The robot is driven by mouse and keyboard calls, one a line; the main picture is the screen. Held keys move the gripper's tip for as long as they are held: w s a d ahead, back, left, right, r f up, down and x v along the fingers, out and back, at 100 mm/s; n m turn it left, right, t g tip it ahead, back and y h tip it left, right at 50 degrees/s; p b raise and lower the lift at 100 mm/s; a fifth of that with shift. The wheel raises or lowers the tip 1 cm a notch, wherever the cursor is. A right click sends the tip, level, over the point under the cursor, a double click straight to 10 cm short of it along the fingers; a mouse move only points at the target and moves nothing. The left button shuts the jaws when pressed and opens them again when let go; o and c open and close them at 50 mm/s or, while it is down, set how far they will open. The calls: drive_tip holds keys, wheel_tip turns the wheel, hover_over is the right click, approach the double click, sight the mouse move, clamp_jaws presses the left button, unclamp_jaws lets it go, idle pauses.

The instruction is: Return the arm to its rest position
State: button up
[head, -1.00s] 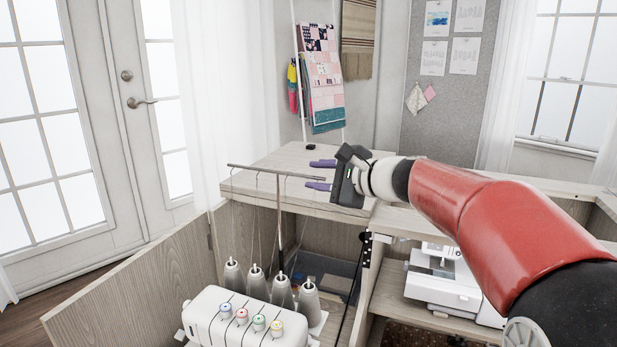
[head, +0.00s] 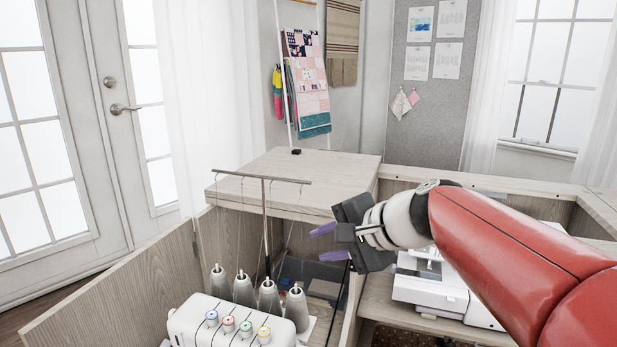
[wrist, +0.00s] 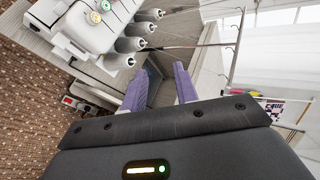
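My gripper (head: 328,243) is at the end of my red arm, in the middle of the head view. Its two purple fingers are spread apart with nothing between them. They point left, toward the serger's thread stand, in front of the raised wooden cabinet top. In the wrist view the open fingers (wrist: 162,88) show with a gap between them, above the dark palm. No object is held.
A white serger (head: 225,322) with several thread cones and a tall thread stand (head: 266,215) is at lower left. A white sewing machine (head: 430,282) sits in the cabinet below my arm. The wooden cabinet top (head: 300,180) is behind, nearly bare, with a small black item (head: 296,151).

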drive_tip(key=s+d+f+n+h, duration=0.4)
drive_tip(key=s+f, duration=0.3)
drive_tip(key=s, duration=0.2)
drive_tip(key=s+d+f+n+g+h, duration=0.1)
drive_tip(key=s+d+f+n+h, duration=0.3)
drive_tip(key=s, duration=0.6)
drive_tip(key=d+f+n, duration=0.1)
drive_tip(key=d+f, duration=0.1)
drive_tip(key=d, duration=0.1)
drive_tip(key=shift+s+d+f+g+h, duration=0.15)
drive_tip(key=shift+d+f+g+h, duration=0.1)
drive_tip(key=shift+f+g+h, duration=0.1)
drive_tip(key=shift+a, duration=0.1)
